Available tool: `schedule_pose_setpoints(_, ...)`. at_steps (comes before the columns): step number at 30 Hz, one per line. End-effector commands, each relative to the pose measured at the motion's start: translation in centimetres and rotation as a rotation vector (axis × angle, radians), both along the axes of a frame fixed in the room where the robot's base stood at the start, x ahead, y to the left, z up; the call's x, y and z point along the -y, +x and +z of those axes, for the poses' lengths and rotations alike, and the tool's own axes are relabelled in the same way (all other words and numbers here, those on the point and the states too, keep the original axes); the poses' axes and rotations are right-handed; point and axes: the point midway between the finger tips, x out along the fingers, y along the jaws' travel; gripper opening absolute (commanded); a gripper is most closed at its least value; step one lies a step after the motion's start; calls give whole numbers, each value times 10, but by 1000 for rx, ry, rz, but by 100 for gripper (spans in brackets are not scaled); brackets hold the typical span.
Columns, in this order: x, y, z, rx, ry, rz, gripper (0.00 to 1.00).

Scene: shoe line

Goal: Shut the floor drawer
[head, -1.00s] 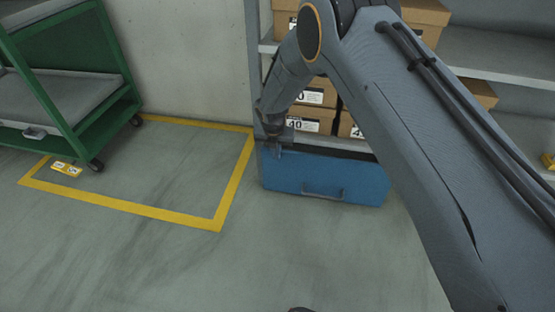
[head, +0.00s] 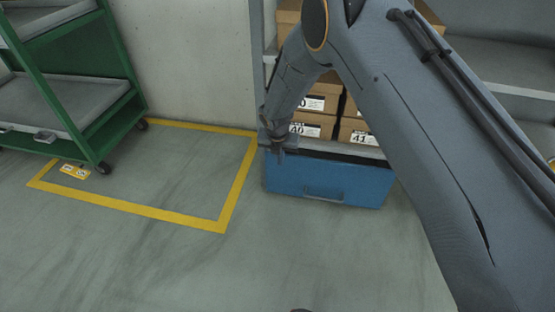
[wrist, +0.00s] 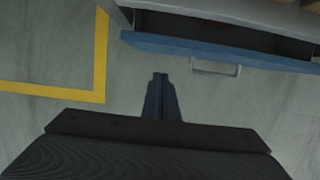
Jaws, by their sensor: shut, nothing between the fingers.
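The floor drawer has a blue front (head: 325,183) with a bar handle (head: 323,194), low under the shelf of boxes. It stands partly open. The wrist view shows the blue front (wrist: 165,45) and handle (wrist: 215,69), with a dark gap behind the front. My gripper (head: 279,151) is near the drawer's upper left part in the head view. In the wrist view my gripper (wrist: 160,76) is shut and empty, pointing toward the front, left of the handle. Floor shows between the fingertips and the front there; contact cannot be told.
Shoe boxes (head: 312,125) sit on the shelf above the drawer. A green cart (head: 125,100) stands at the left. Yellow floor tape (head: 150,211) marks a bay, with a small yellow item (head: 75,171) by the cart. Floor in front of the drawer is clear.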

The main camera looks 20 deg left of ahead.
Motion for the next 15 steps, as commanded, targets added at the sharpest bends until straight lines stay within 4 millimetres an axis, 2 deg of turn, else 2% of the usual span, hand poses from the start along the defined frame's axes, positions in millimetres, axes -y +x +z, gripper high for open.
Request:
schedule_pose_setpoints(1, -4, -7, 14, 0, 0, 7, 0)
schedule_pose_setpoints(6, -5, -17, 41, -1, -1, 12, 0)
schedule_pose_setpoints(10, -4, -19, 54, -1, -1, 10, 0)
schedule_pose_setpoints(15, 7, -14, 57, 3, 14, -33, 0)
